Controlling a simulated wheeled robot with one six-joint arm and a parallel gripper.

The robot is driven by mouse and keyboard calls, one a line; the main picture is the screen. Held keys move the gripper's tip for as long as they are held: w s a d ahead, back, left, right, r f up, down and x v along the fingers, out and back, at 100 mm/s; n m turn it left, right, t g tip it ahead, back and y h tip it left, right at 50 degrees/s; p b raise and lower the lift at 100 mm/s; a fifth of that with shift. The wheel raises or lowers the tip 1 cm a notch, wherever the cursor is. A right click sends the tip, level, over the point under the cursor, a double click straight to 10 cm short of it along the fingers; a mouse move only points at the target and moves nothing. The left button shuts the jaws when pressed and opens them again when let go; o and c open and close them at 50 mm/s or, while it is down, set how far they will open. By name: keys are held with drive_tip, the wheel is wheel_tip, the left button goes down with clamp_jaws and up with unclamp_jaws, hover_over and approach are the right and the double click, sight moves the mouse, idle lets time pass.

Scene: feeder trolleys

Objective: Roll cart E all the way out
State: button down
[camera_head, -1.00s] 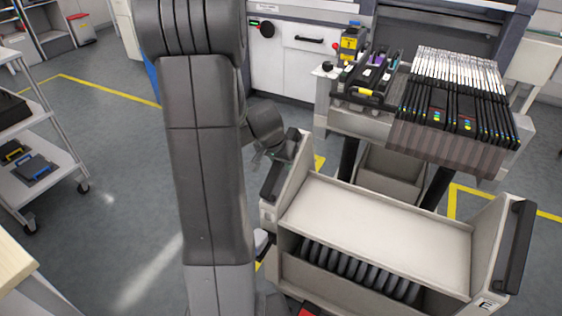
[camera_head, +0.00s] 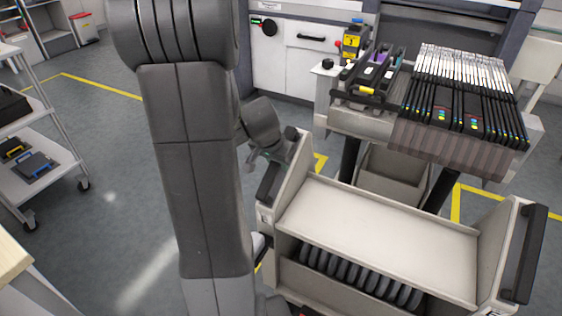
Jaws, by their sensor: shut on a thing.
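Cart E (camera_head: 375,225) is a light grey cart with a flat top shelf and a lower bay holding a row of dark rounded items. It stands at the lower right with black handles on its left (camera_head: 270,183) and right (camera_head: 531,254) ends. My gripper (camera_head: 266,163) is at the upper end of the left handle and shut on it. Its fingertips are small and partly hidden by the handle and cart end. My arm covers the floor left of the cart. The cart's lower part is out of frame.
A feeder bank (camera_head: 455,150) with upright black feeders stands behind the cart, before a white machine (camera_head: 318,68). A grey bin (camera_head: 393,178) sits beneath it. A shelf trolley (camera_head: 60,165) stands at the left. Floor between that trolley and my arm is clear.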

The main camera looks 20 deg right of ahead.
drive_tip(key=shift+s+a+f, duration=0.1)
drive_tip(key=shift+s+f, duration=0.05)
drive_tip(key=c, duration=1.1)
unclamp_jaws()
drive_tip(key=shift+a, duration=0.2)
drive_tip(key=shift+d, duration=0.1)
drive_tip(key=shift+r, duration=0.2)
drive_tip(key=p+v, duration=0.2)
drive_tip(key=v, duration=1.1)
drive_tip(key=shift+s+r, duration=0.1)
drive_tip(key=shift+r, duration=0.2)
drive_tip(key=b+x, duration=0.2)
drive_tip(key=x, duration=1.1)
drive_tip(key=shift+d+f, duration=0.1)
drive_tip(key=shift+f, duration=0.25)
drive_tip(key=shift+w+d, duration=0.2)
drive_tip(key=shift+w, duration=0.2)
